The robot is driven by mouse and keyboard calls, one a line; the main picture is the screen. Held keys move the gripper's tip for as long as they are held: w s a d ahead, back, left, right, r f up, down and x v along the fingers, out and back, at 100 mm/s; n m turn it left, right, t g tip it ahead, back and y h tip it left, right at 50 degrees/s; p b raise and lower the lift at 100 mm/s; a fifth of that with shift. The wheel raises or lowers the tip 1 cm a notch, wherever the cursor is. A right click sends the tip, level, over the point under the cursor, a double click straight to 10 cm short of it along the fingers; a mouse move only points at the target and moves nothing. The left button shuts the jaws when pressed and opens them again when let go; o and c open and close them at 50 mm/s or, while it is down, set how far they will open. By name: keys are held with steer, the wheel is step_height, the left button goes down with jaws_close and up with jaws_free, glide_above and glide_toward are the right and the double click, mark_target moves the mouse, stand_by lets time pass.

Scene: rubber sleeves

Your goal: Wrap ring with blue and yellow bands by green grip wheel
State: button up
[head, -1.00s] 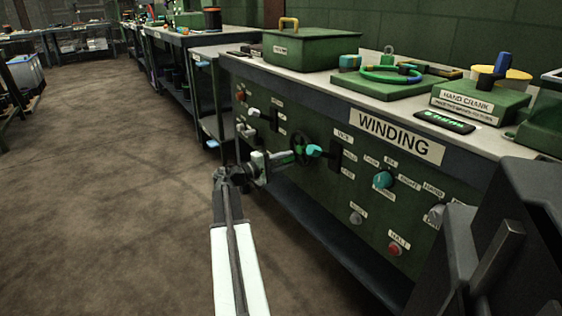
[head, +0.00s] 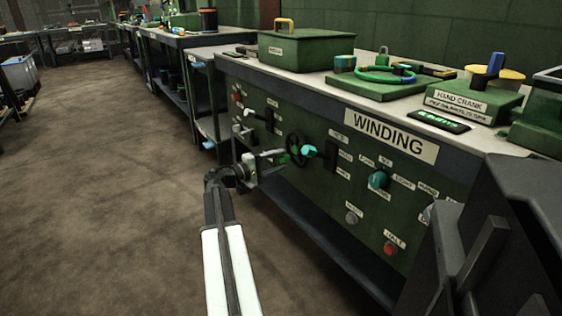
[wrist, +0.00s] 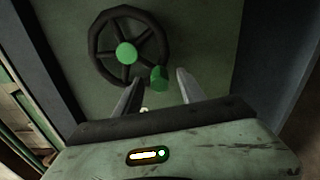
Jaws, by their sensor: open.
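The wheel (head: 297,140) is a dark spoked handwheel on the front panel of the winding bench. In the wrist view the wheel (wrist: 92,52) has a green hub, and a green grip (wrist: 158,80) stands at its lower right rim. My gripper (wrist: 160,84) is open, with one finger on each side of the grip at about tip level; I cannot tell whether they touch it. In the head view my gripper (head: 279,157) is just left of the wheel.
The panel also carries a teal knob (head: 377,180), a red button (head: 389,248) and several switches. A hand crank box (head: 470,100) and a green lidded box (head: 305,50) stand on the bench top. The floor (head: 110,190) on the left is clear.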

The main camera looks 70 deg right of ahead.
steer(key=v, duration=0.6)
steer(key=shift+w+a, duration=0.15)
steer(key=shift+a, duration=0.1)
